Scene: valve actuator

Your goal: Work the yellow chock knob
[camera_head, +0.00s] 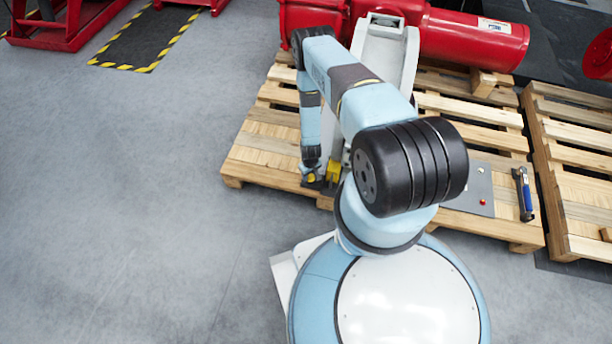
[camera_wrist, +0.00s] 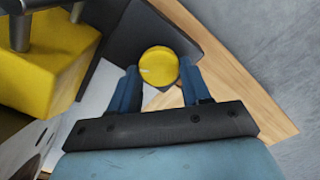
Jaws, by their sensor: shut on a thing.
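The yellow chock knob (camera_wrist: 158,66) is round and sits between the two blue fingers of my gripper (camera_wrist: 157,85) in the wrist view. The fingers are shut on its sides. A dark grey block or plate (camera_wrist: 150,35) lies behind the knob. In the head view, my gripper (camera_head: 312,178) reaches down at the front left of the pallet, and a bit of yellow shows at its tip. The knob is mostly hidden there by my gripper.
A yellow block (camera_wrist: 40,60) stands left of the knob; it also shows in the head view (camera_head: 333,172). The wooden pallet (camera_head: 262,150) carries a red cylinder (camera_head: 470,40) at the back. A blue-handled tool (camera_head: 525,195) lies at the right. Grey floor (camera_head: 120,200) at the left is clear.

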